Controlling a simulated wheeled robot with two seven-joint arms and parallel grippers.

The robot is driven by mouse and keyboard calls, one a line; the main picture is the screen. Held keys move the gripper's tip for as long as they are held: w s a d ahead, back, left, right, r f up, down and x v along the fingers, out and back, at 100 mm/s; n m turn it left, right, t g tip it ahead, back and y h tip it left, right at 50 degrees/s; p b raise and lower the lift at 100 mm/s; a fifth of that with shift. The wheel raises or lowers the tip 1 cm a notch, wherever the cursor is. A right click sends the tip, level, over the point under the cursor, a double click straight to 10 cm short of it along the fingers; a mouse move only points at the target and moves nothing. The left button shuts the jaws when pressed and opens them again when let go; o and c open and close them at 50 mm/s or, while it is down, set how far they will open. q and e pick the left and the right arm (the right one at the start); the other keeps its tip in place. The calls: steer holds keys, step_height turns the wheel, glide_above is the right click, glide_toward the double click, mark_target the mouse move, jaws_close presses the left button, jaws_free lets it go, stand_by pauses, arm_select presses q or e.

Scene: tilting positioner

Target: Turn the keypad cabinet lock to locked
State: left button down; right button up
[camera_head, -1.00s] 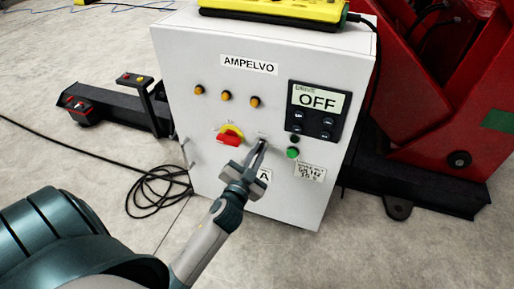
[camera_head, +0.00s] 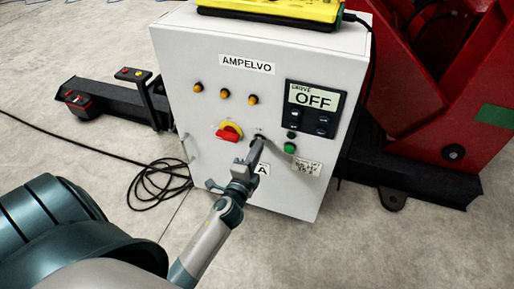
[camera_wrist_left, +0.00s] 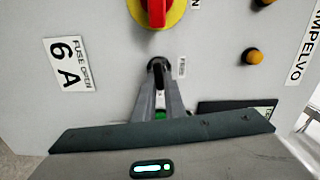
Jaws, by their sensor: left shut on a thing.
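The grey cabinet (camera_head: 200,60) labelled AMPELVO stands in the middle of the head view. Its small dark lock (camera_head: 259,135) sits on the front, right of the red and yellow rotary switch (camera_head: 229,132) and mostly hidden by my fingers. My left gripper (camera_head: 256,143) reaches up to it from below and is shut on it. In the left wrist view the fingertips (camera_wrist_left: 158,82) close on the black lock (camera_wrist_left: 158,65), just below the rotary switch (camera_wrist_left: 157,12). Its exact turn position cannot be told. My right gripper is not in view.
The drive panel (camera_head: 313,111) reads OFF, with a green button (camera_head: 290,147) below it. Several amber lamps (camera_head: 224,93) sit above the rotary switch. Black cable (camera_head: 155,185) lies on the floor at left. Red machinery (camera_head: 430,90) stands close at right.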

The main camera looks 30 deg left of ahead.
arm_select(q)
steer(key=shift+m, duration=0.6)
steer(key=shift+f, duration=0.1)
steer(key=c, duration=1.8)
jaws_free()
steer(key=shift+d, duration=0.1)
steer(key=shift+s, duration=0.1)
